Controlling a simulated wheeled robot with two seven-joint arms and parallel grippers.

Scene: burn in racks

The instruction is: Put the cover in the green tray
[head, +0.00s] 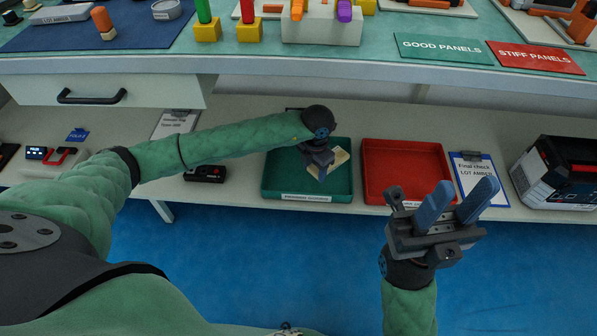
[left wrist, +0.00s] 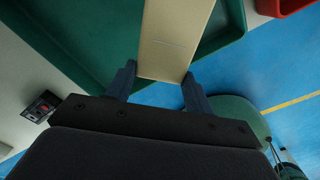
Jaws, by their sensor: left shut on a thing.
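The cover (head: 334,163) is a flat beige plate, seen over the green tray (head: 269,183) on the lower shelf. My left gripper (head: 318,176) is shut on the cover, above the tray. In the left wrist view the cover (left wrist: 175,40) runs up from between the two blue fingers (left wrist: 158,90), with the green tray (left wrist: 95,35) behind it. I cannot tell whether the cover touches the tray floor. My right gripper (head: 453,204) is open and empty, in front of the red tray.
A red tray (head: 405,144) stands right of the green one, then a clipboard (head: 481,180) and a dark box (head: 562,172). A small black device (head: 205,173) lies left of the green tray. The upper bench edge (head: 300,70) overhangs behind.

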